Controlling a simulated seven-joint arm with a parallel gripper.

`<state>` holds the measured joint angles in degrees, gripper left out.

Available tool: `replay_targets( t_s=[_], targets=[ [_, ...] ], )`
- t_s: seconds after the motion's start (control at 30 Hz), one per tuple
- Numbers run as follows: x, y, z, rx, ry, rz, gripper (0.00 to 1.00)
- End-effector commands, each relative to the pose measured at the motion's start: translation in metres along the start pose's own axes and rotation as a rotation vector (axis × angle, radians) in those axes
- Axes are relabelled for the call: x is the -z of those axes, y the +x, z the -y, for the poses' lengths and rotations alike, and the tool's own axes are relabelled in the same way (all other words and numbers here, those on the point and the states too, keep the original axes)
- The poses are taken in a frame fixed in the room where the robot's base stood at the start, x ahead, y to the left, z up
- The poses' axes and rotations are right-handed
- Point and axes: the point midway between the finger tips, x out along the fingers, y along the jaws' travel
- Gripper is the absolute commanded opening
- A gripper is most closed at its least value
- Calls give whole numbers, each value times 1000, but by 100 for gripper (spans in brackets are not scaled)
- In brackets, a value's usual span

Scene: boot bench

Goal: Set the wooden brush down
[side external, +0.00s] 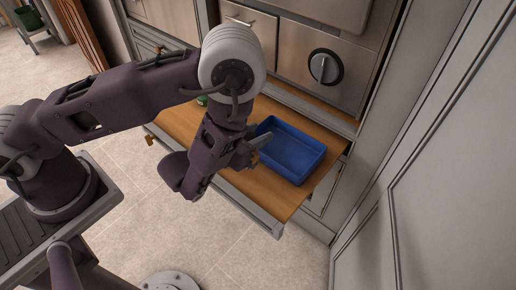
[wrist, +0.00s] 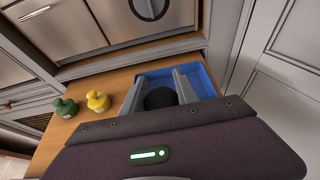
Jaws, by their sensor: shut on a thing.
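My gripper (side external: 256,146) is over the pulled-out wooden board, at the near left side of the blue tray; it also shows in the wrist view (wrist: 159,80). It is shut on a dark, rounded thing (wrist: 160,98) between its fingers, which I take to be the wooden brush. Only its dark end shows; the rest is hidden by my gripper. In the side view my arm and fingers mostly cover it. I cannot tell whether it touches the board or the tray.
The blue tray (side external: 318,155) stands on the wooden board (side external: 265,195), seemingly empty where visible. A yellow item (wrist: 97,102) and a green item (wrist: 65,107) stand on the board to the left. A steel front with a round knob (side external: 325,68) rises behind. A grey door (side external: 450,190) is at right.

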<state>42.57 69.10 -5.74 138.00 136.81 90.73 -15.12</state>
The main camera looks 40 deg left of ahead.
Motion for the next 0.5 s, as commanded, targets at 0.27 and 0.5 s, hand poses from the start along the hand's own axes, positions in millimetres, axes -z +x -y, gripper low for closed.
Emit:
replay_targets(
  t_s=[0.27,0.5],
  targets=[
    [-36,66,-27,-214,-101,9,0],
    [-66,122,-48,-350,-152,3,0]
  ],
)
